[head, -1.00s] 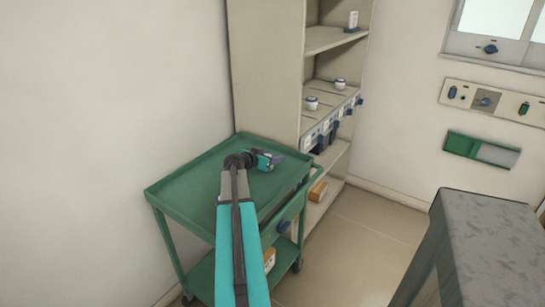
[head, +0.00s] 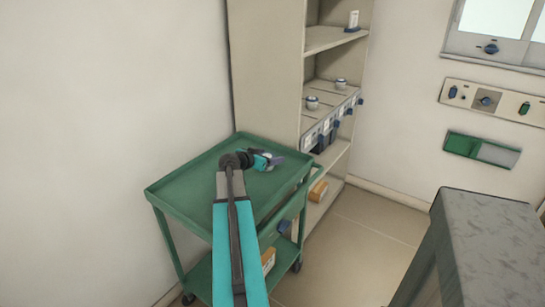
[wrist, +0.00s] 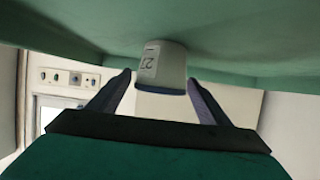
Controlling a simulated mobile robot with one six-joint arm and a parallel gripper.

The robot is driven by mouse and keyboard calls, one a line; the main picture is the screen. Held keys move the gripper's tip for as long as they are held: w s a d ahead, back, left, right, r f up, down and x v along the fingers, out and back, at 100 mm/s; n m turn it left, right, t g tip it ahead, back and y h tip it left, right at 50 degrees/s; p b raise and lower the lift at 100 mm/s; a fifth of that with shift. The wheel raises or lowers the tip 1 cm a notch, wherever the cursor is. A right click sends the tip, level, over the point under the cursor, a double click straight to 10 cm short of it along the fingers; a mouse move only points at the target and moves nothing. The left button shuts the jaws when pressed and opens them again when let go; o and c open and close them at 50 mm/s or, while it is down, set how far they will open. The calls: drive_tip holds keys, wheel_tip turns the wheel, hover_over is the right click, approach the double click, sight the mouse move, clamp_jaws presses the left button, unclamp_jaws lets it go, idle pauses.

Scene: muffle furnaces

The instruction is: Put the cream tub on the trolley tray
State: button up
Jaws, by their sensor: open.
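The cream tub (wrist: 160,70) shows in the wrist view, with dark marks on its side. It stands against the green surface of the trolley tray (wrist: 60,33), which is at the top of this view. My gripper (wrist: 160,80) is open, with one dark finger on each side of the tub and a visible gap on both sides. In the head view my gripper (head: 273,160) is low over the right part of the trolley tray (head: 183,191). The tub is small and mostly hidden there by my gripper.
A beige shelf unit (head: 268,70) stands behind the trolley, with two small white pots (head: 312,103) on its middle level. A grey-topped bench (head: 490,220) is at right. The left part of the tray is bare. Floor (head: 360,240) shows between trolley and bench.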

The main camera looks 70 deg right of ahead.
sight(267, 155)
drive_tip(key=shift+b+v, duration=0.35)
drive_tip(key=shift+v, duration=2.15)
drive_tip(key=shift+r, duration=0.15)
